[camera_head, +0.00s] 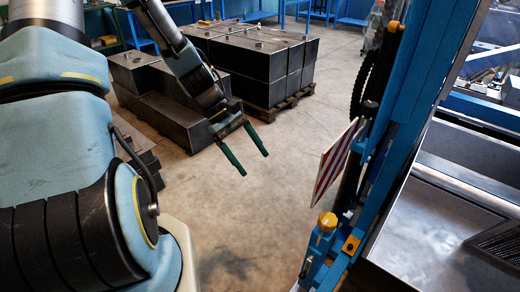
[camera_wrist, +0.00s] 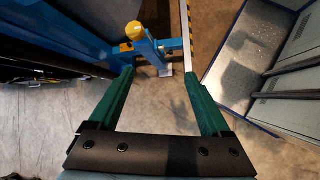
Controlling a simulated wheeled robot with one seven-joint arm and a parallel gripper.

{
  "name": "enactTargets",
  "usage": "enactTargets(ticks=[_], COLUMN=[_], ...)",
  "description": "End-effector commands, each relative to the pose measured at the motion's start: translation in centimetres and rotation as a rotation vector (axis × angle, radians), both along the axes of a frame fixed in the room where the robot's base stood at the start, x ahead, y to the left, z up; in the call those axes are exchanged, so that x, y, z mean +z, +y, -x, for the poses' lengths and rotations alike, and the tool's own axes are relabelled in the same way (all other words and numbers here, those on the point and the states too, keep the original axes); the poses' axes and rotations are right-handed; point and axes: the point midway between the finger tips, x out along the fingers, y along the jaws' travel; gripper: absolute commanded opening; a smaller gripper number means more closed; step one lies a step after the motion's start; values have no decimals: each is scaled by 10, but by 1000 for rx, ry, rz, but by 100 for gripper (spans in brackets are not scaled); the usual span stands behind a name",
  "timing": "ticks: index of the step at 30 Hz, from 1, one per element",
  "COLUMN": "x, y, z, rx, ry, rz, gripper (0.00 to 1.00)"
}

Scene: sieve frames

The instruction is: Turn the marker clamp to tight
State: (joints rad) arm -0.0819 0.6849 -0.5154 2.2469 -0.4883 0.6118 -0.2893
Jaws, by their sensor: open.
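What looks like the marker clamp is a blue fitting with a round yellow knob (camera_head: 327,222), low on the front of the blue column at the right. In the wrist view the yellow knob (camera_wrist: 134,31) and a blue arm beside it lie beyond my fingertips, near the top middle. I cannot tell from the pictures whether the clamp is loose or tight. My gripper (camera_head: 255,164) has two green fingers spread wide with nothing between them. It hangs over open floor, left of and apart from the knob. The wrist view shows both fingers (camera_wrist: 158,73) pointing towards the fitting.
The tall blue column (camera_head: 385,130) carries a red-and-white striped plate (camera_head: 337,160) above the knob. A metal machine bed (camera_head: 440,215) stands to its right. Dark steel blocks (camera_head: 255,60) lie on a pallet behind my gripper. The floor between is clear.

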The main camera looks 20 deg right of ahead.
Motion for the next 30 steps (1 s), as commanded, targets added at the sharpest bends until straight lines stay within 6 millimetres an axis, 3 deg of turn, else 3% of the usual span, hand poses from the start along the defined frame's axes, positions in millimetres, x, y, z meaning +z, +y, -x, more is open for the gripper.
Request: enactTargets(ticks=[5,7,11,15,18,24,30], x=[1,5,27,68,95,119,122], y=[-3,-16,-72,-140,-173,-199,-218], z=[0,-1,-4,-16,-29,-42,-26], rx=[6,27,121,230,278,312,309], ry=[11,57,272,573,747,900,903], rz=[5,26,120,258,344,423,423], gripper=[82,82,82,82,82,82,82])
